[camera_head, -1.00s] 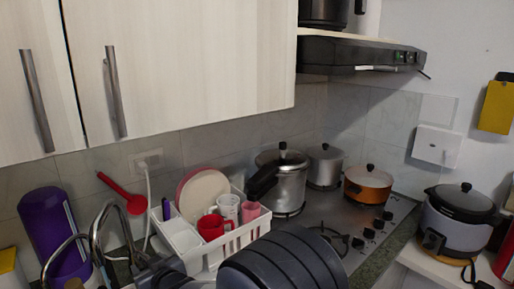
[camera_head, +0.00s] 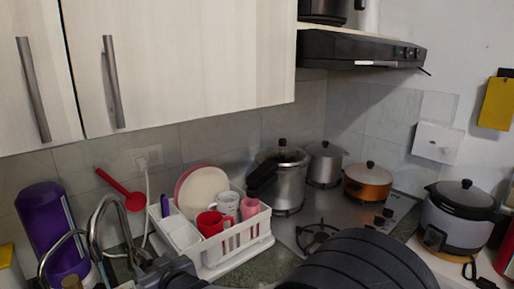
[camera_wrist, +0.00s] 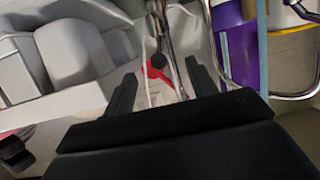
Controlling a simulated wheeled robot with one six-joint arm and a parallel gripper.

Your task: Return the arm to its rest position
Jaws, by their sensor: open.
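My arm shows in the camera_head view as a dark, ribbed, rounded link (camera_head: 365,262) at the bottom right of centre. Another dark part of my arm reaches in at the bottom left, in front of the sink tap. In the camera_wrist view my gripper (camera_wrist: 160,70) has its two black fingers apart, with nothing between them. The red ladle (camera_wrist: 157,70) shows beyond the gap, apart from the fingers. The fingertips point toward the tap (camera_wrist: 172,45) and the wall.
A white dish rack (camera_head: 235,243) with plates and cups stands close to my arm. A purple dispenser (camera_head: 45,225) stands left of the tap. Pots, including an orange one (camera_head: 368,183), stand on the stove. A rice cooker (camera_head: 455,222) is at right. Cabinets (camera_head: 190,70) hang above.

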